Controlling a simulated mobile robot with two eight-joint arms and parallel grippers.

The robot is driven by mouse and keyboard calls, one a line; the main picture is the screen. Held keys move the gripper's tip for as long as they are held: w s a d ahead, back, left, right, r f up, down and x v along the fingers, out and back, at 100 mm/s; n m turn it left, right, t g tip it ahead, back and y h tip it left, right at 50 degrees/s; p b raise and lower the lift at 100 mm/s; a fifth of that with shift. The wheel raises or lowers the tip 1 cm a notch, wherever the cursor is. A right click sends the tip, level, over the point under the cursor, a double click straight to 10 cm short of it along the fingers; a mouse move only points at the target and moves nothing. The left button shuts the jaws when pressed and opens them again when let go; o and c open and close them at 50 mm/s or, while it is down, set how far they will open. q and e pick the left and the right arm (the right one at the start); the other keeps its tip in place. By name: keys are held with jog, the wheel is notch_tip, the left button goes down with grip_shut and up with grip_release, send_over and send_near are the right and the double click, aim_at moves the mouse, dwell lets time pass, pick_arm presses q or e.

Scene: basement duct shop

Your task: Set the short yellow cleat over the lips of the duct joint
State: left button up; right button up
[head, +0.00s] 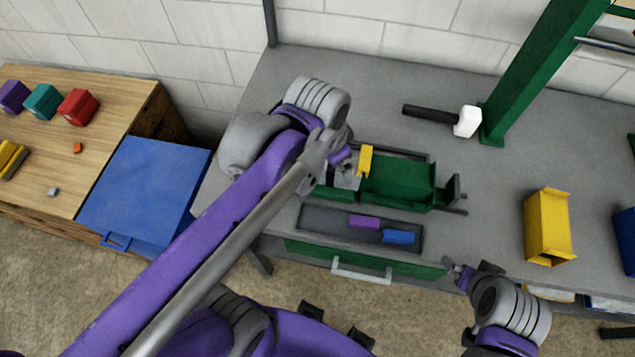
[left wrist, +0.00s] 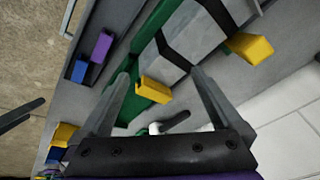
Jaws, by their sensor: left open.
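The duct joint lies in a fixture on the grey bench, with a green duct section (head: 400,180) on the right and a grey section (left wrist: 195,32) mostly hidden behind my left arm in the head view. A short yellow cleat (head: 365,160) stands upright by the meeting of the two sections; I cannot tell if it is fully over the lips. In the left wrist view a yellow piece (left wrist: 153,91) shows between my open left fingers (left wrist: 160,73), with gaps on both sides. Another yellow piece (left wrist: 250,47) lies beyond the grey section. My right gripper (head: 457,271) is off the bench's front edge.
A tray (head: 320,222) in front of the fixture holds a purple piece (head: 364,221) and a blue piece (head: 398,237). A mallet (head: 467,121) lies behind. A yellow duct box (head: 548,227) and green post (head: 525,75) stand to the right. Bare bench lies between.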

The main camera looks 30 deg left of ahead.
pick_arm(q)
jog(key=s+f+n, duration=0.2)
jog(key=f, duration=0.1)
jog(key=s+a+f+n+t, duration=0.1)
jog(key=f+n, duration=0.1)
jog(key=s+a+f+n+t, duration=0.1)
jog(key=s+f+n, duration=0.1)
jog(key=f, duration=0.1)
jog(key=shift+s+a+f, duration=0.1)
jog(key=shift+s+f, duration=0.2)
jog(key=shift+f, duration=0.05)
